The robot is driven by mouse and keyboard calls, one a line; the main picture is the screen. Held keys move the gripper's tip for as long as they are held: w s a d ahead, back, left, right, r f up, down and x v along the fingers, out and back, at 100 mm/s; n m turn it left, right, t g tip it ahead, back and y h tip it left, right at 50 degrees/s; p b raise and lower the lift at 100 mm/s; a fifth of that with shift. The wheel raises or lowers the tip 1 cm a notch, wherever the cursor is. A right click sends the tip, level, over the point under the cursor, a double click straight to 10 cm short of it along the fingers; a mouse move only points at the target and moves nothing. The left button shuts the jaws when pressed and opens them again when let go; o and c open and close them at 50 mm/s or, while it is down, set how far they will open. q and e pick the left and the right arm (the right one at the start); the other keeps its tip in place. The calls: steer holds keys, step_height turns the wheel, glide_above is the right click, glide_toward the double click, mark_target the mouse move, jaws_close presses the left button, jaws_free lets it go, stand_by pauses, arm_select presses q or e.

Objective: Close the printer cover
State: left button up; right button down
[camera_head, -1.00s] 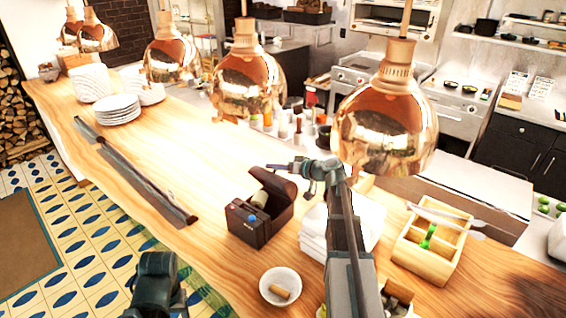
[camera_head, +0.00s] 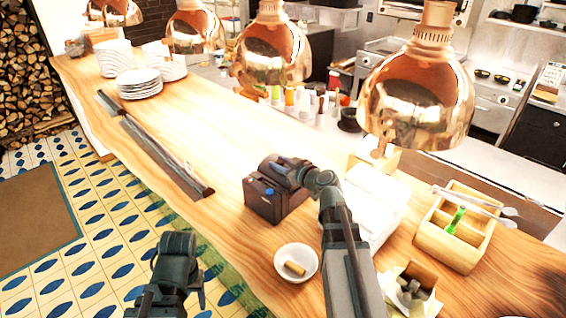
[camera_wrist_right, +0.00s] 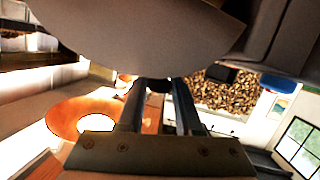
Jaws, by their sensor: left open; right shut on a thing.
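The printer (camera_head: 264,204) is a small dark maroon box with a blue button, standing on the wooden counter. My right gripper (camera_head: 284,172) is at the top of the printer and hides most of its cover; how far the cover stands open cannot be told. The right wrist view shows the two fingers of my right gripper (camera_wrist_right: 158,105) below a large grey curved surface, with the thing between them unclear. The jaws appear shut on the printer cover. My left gripper (camera_head: 178,262) is open and empty at lower left, away from the printer.
A white bowl (camera_head: 296,262) stands in front of the printer, white napkins (camera_head: 378,205) to its right. A wooden caddy (camera_head: 445,248) is further right. Copper lamps (camera_head: 415,95) hang over the counter (camera_head: 190,130).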

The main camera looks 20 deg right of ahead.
steer(key=shift+s+a+f, duration=0.1)
steer(key=shift+a+f, duration=0.2)
steer(key=shift+f, duration=0.05)
stand_by(0.3)
steer(key=c, duration=0.6)
jaws_free()
